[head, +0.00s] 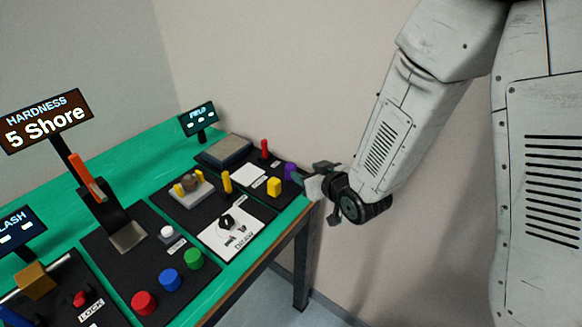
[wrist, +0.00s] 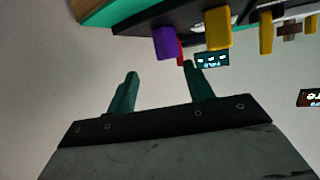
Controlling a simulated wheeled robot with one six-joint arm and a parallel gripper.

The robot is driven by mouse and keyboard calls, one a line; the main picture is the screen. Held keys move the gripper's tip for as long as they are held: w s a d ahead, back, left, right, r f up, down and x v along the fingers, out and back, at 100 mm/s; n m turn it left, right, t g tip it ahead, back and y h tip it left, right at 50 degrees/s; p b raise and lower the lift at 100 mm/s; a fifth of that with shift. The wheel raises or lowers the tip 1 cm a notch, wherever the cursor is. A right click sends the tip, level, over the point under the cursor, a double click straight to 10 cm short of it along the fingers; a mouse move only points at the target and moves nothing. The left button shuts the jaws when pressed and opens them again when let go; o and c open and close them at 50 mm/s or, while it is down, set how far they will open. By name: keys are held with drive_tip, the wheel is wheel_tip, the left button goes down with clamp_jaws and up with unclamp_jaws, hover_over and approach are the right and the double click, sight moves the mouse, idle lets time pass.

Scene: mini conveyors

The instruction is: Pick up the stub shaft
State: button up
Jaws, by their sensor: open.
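No part is labelled as the stub shaft, so I cannot tell for certain which piece it is. A purple piece (head: 290,171) stands at the right end of the bench, close to my gripper (head: 307,176). In the wrist view the purple piece (wrist: 165,43) lies ahead of my open gripper (wrist: 160,72), beyond the fingertips and apart from them. Nothing is between the fingers. A yellow block (head: 273,187), a slim yellow peg (head: 227,181) and a red upright piece (head: 264,147) stand nearby. The red piece is mostly hidden behind the purple one in the wrist view.
The green bench (head: 140,158) carries black panels. A fixture (head: 188,187) with yellow blocks, a white dial panel (head: 232,232) and a grey-topped box (head: 223,152) stand there. Red, blue and green buttons (head: 169,280) are at the front. A small screen (head: 198,118) stands behind. A wall is behind my arm.

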sight(293, 168)
drive_tip(key=x, duration=0.2)
drive_tip(key=a+x, duration=0.1)
drive_tip(key=x, duration=0.3)
drive_tip(key=shift+s+a, duration=0.1)
drive_tip(key=shift+a, duration=0.2)
drive_tip(key=shift+w+a+f, duration=0.2)
drive_tip(key=shift+w+f, duration=0.05)
drive_tip(key=shift+w, duration=0.2)
clamp_jaws()
